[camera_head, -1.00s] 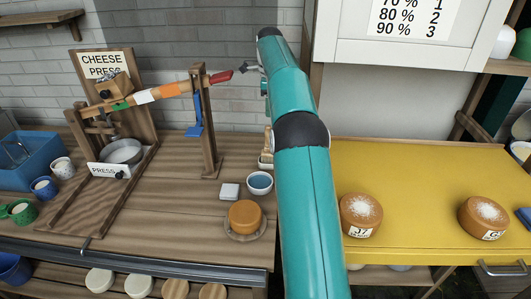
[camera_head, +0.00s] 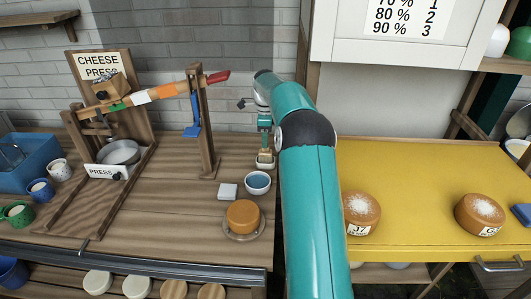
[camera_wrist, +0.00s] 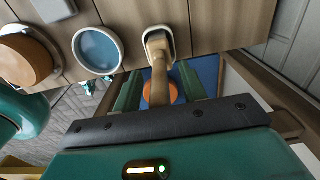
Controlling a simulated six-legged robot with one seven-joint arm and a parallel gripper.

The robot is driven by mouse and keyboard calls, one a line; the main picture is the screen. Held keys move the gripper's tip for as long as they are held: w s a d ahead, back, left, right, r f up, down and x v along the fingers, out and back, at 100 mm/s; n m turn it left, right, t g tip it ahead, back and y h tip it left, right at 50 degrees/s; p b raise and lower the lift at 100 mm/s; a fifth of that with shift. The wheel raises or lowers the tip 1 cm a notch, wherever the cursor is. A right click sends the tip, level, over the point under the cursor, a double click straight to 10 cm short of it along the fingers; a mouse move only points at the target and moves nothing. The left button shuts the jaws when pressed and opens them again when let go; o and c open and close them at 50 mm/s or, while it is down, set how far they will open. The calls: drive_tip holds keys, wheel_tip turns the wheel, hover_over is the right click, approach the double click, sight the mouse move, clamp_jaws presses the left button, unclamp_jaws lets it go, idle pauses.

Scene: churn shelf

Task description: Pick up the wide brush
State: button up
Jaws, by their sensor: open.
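The wide brush (camera_head: 265,157) appears to be the upright wooden-handled thing at the back right of the wooden counter, standing in a small pale holder. In the wrist view its handle (camera_wrist: 159,75) rises from the pale-rimmed holder (camera_wrist: 158,38) toward my gripper. My gripper (camera_head: 264,140) is over it, pointing down. In the wrist view the two green fingers of my gripper (camera_wrist: 160,92) stand apart on either side of the handle. I cannot tell whether either finger touches it. The bristles are hidden in the holder.
A bowl of blue liquid (camera_head: 258,181), a white block (camera_head: 228,191) and an orange cheese (camera_head: 243,215) stand close by. The wooden post (camera_head: 207,130) of the cheese press is left of my gripper. A yellow counter (camera_head: 430,170) with two cheeses lies to the right.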

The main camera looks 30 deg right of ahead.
drive_tip(key=shift+c, duration=0.2)
clamp_jaws()
drive_tip(key=shift+r, duration=0.15)
